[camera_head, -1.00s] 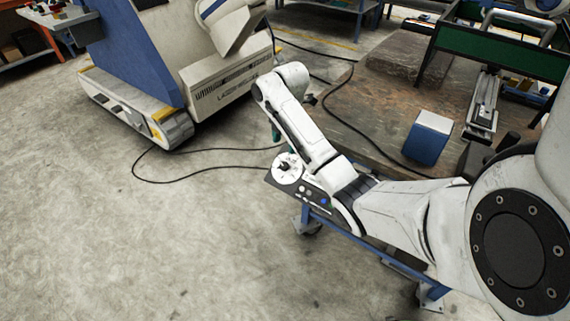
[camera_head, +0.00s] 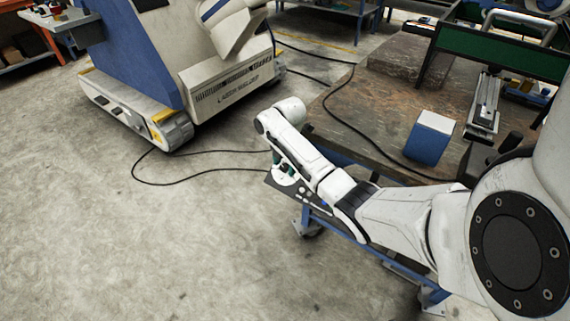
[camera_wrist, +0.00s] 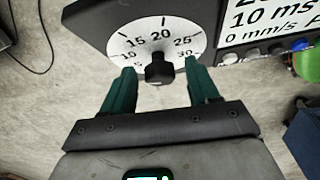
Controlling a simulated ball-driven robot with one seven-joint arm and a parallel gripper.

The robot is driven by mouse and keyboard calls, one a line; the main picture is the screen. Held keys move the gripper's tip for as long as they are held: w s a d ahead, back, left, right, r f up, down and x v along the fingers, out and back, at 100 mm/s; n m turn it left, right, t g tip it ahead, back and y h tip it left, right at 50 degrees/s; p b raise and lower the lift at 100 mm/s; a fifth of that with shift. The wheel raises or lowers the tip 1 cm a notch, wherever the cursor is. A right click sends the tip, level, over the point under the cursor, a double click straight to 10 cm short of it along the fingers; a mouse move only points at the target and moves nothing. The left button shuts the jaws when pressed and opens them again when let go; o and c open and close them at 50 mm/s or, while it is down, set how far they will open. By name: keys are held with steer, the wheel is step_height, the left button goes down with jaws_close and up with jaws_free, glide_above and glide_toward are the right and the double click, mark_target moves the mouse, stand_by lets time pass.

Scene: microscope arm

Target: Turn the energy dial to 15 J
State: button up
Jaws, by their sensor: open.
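The energy dial (camera_wrist: 128,46) is a white round face with black numbers, 15, 20, 25 and 30 readable, in the wrist view. Its black knob (camera_wrist: 159,72) is at the centre; a narrow part faces up toward the 20, but I cannot make out a clear pointer mark. My gripper (camera_wrist: 160,80) is open, with one green finger on each side of the knob and visible gaps between. I cannot tell how deep the fingertips reach. In the head view the dial (camera_head: 284,179) is partly hidden by my gripper.
The dark control panel (camera_wrist: 90,18) carries a display (camera_wrist: 265,22) and a green button (camera_wrist: 307,64). A workbench (camera_head: 375,130) holds a blue and white block (camera_head: 429,138). A laser welder (camera_head: 235,85) stands behind, with a cable (camera_head: 190,178) on the floor.

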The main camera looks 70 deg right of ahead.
steer(key=c, duration=1)
steer(key=shift+r, duration=0.1)
steer(key=shift+c, duration=0.2)
steer(key=shift+p, duration=0.4)
steer(key=m+t+p, duration=0.1)
steer(key=m+h+p, duration=0.1)
steer(key=shift+s+a+m+t, duration=0.15)
steer(key=shift+a+m+t, duration=0.05)
steer(key=shift+m+t, duration=0.2)
steer(key=m+t+h+p, duration=0.1)
steer(key=m, duration=0.1)
steer(key=m+t+h+p, duration=0.1)
steer(key=m, duration=0.1)
steer(key=shift+s+a+f, duration=0.1)
steer(key=shift+s+f, duration=0.1)
steer(key=shift+m, duration=0.4)
